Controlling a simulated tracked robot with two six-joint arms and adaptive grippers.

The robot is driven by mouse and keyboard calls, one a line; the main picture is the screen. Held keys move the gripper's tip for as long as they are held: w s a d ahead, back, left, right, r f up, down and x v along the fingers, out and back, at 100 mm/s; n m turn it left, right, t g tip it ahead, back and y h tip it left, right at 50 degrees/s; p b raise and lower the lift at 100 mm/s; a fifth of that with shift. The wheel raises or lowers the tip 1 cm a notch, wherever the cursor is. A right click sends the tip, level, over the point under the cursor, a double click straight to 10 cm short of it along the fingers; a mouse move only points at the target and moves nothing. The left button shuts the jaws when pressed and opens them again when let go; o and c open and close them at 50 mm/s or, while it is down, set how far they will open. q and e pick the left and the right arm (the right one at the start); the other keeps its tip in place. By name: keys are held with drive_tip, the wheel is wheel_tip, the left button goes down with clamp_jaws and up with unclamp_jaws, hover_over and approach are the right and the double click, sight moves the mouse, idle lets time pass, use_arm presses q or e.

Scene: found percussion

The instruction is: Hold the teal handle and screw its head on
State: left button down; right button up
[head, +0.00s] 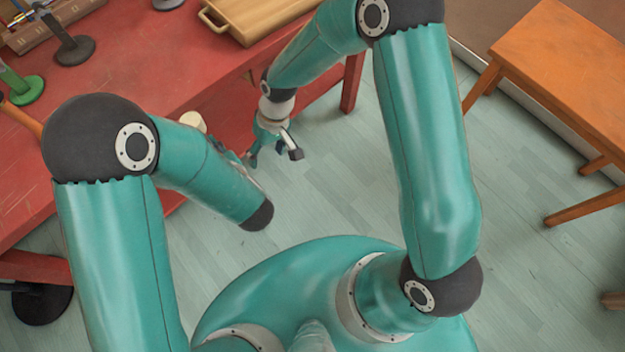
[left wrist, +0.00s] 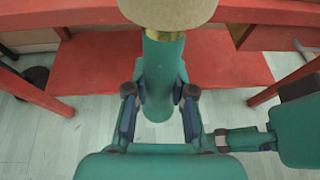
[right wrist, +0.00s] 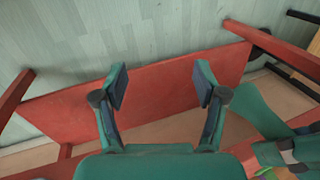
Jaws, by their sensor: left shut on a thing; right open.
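The teal handle (left wrist: 163,62) stands in my left gripper (left wrist: 160,96), whose two fingers are shut on its sides. A brass collar (left wrist: 165,35) tops the handle. A beige head (left wrist: 168,9) sits right above the collar, cut off by the top of the left wrist view. I cannot tell how tightly it is joined. My right gripper (head: 273,152) hangs off the table's front edge, to the right of the head. In the right wrist view it (right wrist: 160,86) is open and empty.
A red table (head: 150,60) lies at the left, with a wooden board (head: 258,16), a green stand (head: 25,88), a dark stand (head: 72,48) and a box of tools (head: 45,22) on it. An orange table (head: 570,65) stands at the right. Floor between them is clear.

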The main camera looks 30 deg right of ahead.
drive_tip(key=s+d+f+m, duration=0.2)
drive_tip(key=s+f, duration=0.2)
drive_tip(key=s, duration=0.3)
drive_tip(key=s+d+f+m+t, duration=0.1)
drive_tip(key=s+d+f+m, duration=0.1)
drive_tip(key=s+f, duration=0.3)
drive_tip(key=s+d, duration=0.1)
drive_tip(key=s, duration=0.2)
drive_tip(key=shift+f+y, duration=0.3)
